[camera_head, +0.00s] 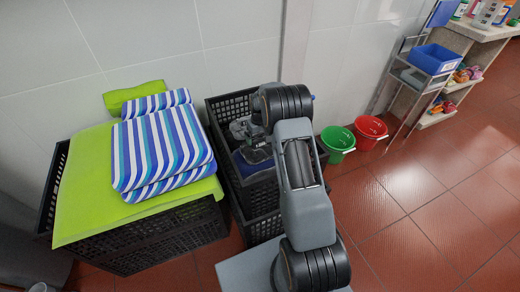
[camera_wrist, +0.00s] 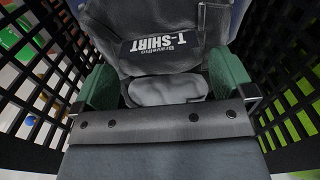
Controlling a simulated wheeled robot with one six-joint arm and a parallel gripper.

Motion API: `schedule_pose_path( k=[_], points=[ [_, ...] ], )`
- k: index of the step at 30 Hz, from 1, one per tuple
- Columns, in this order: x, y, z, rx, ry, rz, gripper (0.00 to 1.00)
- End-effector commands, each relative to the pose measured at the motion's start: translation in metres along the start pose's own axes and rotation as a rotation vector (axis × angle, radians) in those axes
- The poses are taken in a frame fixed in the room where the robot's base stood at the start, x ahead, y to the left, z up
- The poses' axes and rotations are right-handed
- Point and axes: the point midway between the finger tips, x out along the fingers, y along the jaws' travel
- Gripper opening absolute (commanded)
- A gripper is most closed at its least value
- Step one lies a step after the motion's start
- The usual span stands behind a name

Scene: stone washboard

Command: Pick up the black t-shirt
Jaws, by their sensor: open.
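The black t-shirt (camera_wrist: 165,52) is a dark grey folded cloth with white "T-SHIRT" lettering. It lies inside a black slatted crate (camera_wrist: 285,62). In the head view the dark t-shirt (camera_head: 257,150) shows partly in the crate (camera_head: 237,190), with my arm covering much of it. My gripper (camera_wrist: 165,88) is down inside the crate, with its two green-padded fingers wide apart. The lower part of the cloth appears between the fingers, and nothing is clamped. Whether the pads touch the cloth I cannot tell. The fingertips are hidden in the head view.
A second black crate (camera_head: 150,249) on the left holds a lime green cloth (camera_head: 85,190) and blue-and-white striped cloths (camera_head: 160,148). Green (camera_head: 337,140) and red (camera_head: 370,130) buckets stand right of my arm. The crate walls rise close on both sides of my gripper.

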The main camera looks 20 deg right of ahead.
Motion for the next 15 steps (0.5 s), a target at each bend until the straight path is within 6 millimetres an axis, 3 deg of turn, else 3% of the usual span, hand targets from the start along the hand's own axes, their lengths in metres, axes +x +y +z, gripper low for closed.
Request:
schedule_pose_path(
  k=[3,11,15],
  points=[
    [0.018,0.0,0.0,0.0,-0.002,0.0,1.0],
    [0.021,0.0,0.0,0.0,0.001,0.0,1.0],
    [0.021,0.0,0.0,0.0,0.0,0.0,0.89]
  ],
)
